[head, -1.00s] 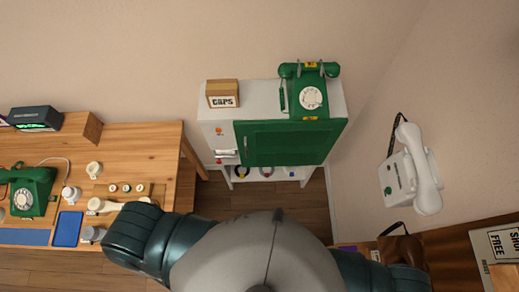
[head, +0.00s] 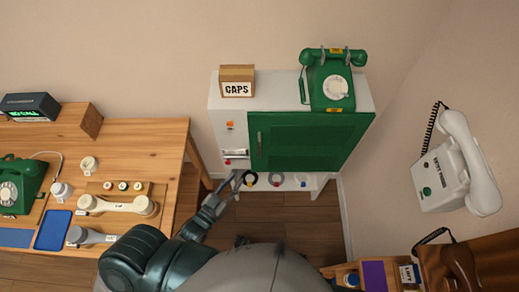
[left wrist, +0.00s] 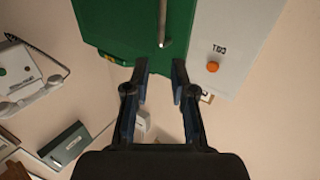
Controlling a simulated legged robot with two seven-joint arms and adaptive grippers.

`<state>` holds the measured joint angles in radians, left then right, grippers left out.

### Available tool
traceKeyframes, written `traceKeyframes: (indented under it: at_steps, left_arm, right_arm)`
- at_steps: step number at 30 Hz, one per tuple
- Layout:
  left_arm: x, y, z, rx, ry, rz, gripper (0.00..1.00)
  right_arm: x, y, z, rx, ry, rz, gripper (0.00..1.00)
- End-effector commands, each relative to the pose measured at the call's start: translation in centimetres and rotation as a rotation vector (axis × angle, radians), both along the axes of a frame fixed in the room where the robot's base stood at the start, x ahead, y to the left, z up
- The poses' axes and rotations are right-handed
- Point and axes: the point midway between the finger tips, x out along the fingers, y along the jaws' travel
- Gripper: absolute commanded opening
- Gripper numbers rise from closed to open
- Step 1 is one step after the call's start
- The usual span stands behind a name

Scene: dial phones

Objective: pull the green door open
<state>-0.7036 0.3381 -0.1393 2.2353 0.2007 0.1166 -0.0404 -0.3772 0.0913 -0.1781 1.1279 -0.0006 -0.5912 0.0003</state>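The green door (head: 312,142) is on the front of a white cabinet (head: 228,112) and looks shut. Its upright bar handle (head: 260,142) is near the door's left edge. My left gripper (head: 239,176) is in front of the cabinet, below and left of the handle in the head view. In the left wrist view the gripper (left wrist: 160,68) is open, with nothing between its fingers. The metal handle (left wrist: 163,22) lies beyond the fingertips, roughly in line with the gap, on the green door (left wrist: 122,30). My right gripper is not in view.
A green dial phone (head: 333,82) and a CAPS box (head: 237,81) stand on the cabinet. An orange button (head: 230,125) is left of the door. A wooden table (head: 140,140) with phone parts is at left. A white phone (head: 455,170) is on the right wall.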

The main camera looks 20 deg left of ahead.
Motion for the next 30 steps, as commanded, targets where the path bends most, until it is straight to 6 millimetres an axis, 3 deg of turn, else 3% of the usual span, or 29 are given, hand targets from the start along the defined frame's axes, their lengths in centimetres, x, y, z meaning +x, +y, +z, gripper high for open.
traceKeyframes:
  at_steps: [18, 24, 30]
  left_arm:
    - [13.0, -4.2, 0.1, 0.001, 0.000, 0.000, 0.25]
    - [15.0, -4.8, 0.0, 0.000, 0.000, 0.001, 0.25]
    - [15.5, -4.9, -0.1, 0.001, 0.003, 0.000, 0.25]
  right_arm:
    - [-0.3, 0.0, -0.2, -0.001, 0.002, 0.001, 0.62]
    - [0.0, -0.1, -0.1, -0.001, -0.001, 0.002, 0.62]
    - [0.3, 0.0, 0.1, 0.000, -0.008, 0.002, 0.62]
